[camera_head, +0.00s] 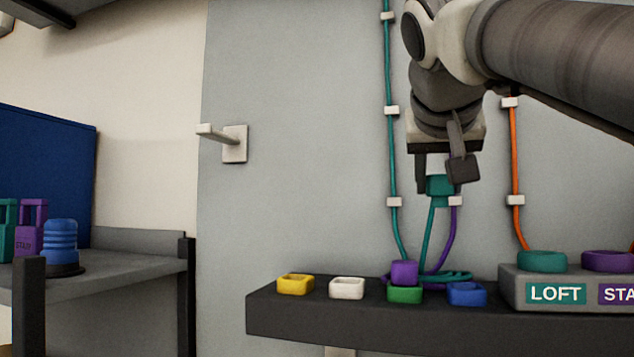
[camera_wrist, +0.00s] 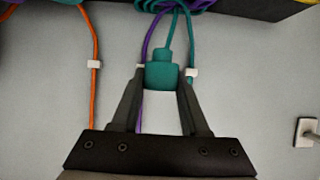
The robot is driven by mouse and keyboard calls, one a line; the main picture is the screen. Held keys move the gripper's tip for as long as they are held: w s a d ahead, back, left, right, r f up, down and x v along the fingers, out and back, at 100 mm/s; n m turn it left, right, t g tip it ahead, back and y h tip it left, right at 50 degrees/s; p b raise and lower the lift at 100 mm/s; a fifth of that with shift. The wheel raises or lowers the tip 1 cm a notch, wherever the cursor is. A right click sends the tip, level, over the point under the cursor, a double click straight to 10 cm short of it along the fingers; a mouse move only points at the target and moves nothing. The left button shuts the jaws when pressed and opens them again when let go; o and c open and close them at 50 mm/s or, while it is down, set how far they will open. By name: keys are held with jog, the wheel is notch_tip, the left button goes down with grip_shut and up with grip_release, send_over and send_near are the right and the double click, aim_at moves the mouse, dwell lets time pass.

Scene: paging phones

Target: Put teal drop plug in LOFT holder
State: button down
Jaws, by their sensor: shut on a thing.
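My gripper (camera_head: 439,180) is shut on the teal drop plug (camera_head: 439,186) and holds it above the dark shelf, against the grey wall behind. In the wrist view the plug (camera_wrist: 161,75) sits between the two fingers of my gripper (camera_wrist: 161,85), with its teal cord running from it to coiled cords on the shelf. The LOFT holder is the teal ring (camera_head: 542,261) on the grey block at right, above a teal LOFT label (camera_head: 556,294). The plug is up and to the left of that ring, apart from it.
The dark shelf (camera_head: 320,318) carries yellow (camera_head: 295,284), white (camera_head: 346,288), green (camera_head: 404,294) and blue (camera_head: 466,293) holders. A purple plug (camera_head: 404,272) stands at the green one. A purple holder (camera_head: 607,261) is right of LOFT. Teal, purple and orange (camera_head: 513,150) cords run along the wall.

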jog(key=s+d+p, duration=0.1)
jog(key=s+d, duration=0.3)
jog(key=d, duration=0.8)
dwell(0.5)
